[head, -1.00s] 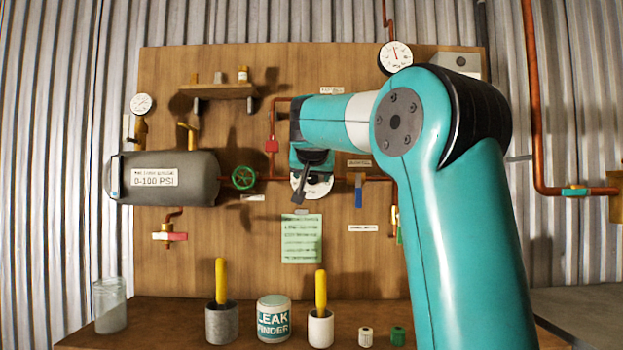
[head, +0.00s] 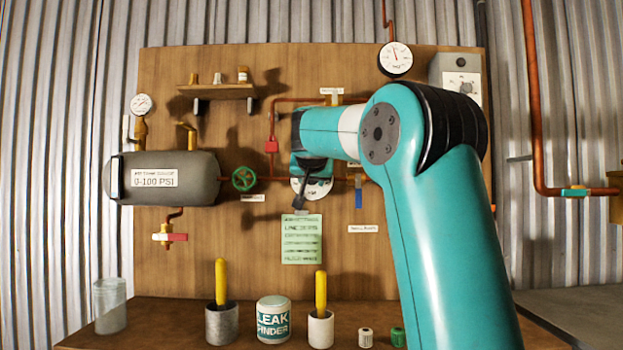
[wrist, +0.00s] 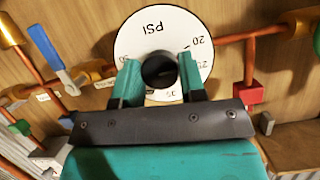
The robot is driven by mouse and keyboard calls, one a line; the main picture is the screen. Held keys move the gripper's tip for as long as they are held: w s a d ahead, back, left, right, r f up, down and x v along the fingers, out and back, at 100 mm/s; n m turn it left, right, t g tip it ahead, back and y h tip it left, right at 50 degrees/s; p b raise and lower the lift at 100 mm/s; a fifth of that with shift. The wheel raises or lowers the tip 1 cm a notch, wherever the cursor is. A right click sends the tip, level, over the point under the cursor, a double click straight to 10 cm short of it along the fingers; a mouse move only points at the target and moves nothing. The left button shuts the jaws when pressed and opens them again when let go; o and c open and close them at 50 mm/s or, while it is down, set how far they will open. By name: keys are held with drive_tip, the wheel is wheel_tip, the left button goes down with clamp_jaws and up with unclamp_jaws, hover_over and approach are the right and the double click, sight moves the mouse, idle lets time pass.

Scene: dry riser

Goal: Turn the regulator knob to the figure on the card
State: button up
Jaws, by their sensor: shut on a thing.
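The white regulator dial (wrist: 135,45) fills the upper middle of the wrist view, turned over, with "PSI" and figures such as 20 and 35 around it. The black regulator knob (wrist: 160,72) is at its centre. My gripper (wrist: 159,66) has a teal finger on each side of the knob and is shut on it. In the head view my gripper (head: 308,172) covers most of the dial (head: 318,191), and the knob is hidden. The green card (head: 302,240) hangs on the board just below; its lines are too blurred to read surely.
Copper pipes run both sides of the dial, with a green valve wheel (head: 243,179) left and a blue lever (head: 358,192) right. A grey tank (head: 165,178) is at left. The bench holds a leak finder tin (head: 273,320) and pots with yellow handles (head: 221,282).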

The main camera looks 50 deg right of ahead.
drive_tip(key=shift+f, duration=0.1)
drive_tip(key=m+t+y+b, duration=0.1)
drive_tip(key=m+t+b, duration=0.1)
drive_tip(key=m+b, duration=0.1)
drive_tip(key=m+t+y+b, duration=0.1)
drive_tip(key=m+t+b, duration=0.1)
drive_tip(key=m+b, duration=0.1)
drive_tip(key=shift+s+d+f+m, duration=0.1)
drive_tip(key=shift+s+d+m, duration=0.1)
drive_tip(key=shift+m, duration=0.7)
drive_tip(key=shift+t, duration=0.3)
drive_tip(key=o, duration=0.9)
